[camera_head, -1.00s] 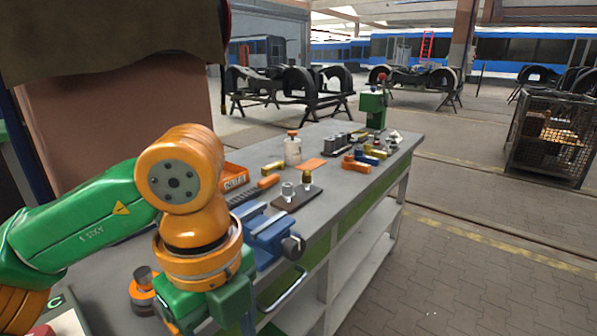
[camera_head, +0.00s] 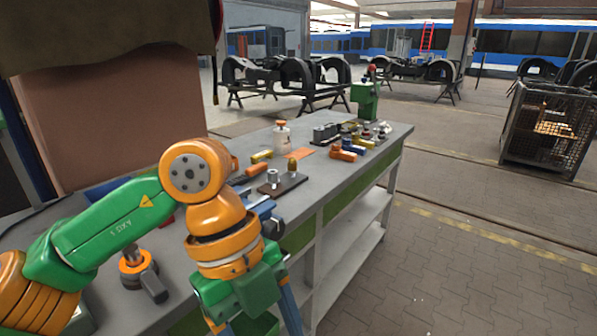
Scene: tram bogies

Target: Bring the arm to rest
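My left arm, green and orange, comes in from the left over the near end of the workbench (camera_head: 350,178). Its wrist points down, and my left gripper (camera_head: 258,312) is at the bottom edge of the view, by the bench's front edge. The fingertips are cut off by the frame, so I cannot tell whether it is open or shut. I see nothing held in it. My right gripper is not in view.
A blue vise (camera_head: 266,208) is partly hidden behind my wrist. A dark plate (camera_head: 283,184) with small parts, a bottle (camera_head: 282,139) and a green press (camera_head: 366,98) stand on the bench. A mesh crate (camera_head: 548,130) stands right; the floor between is clear.

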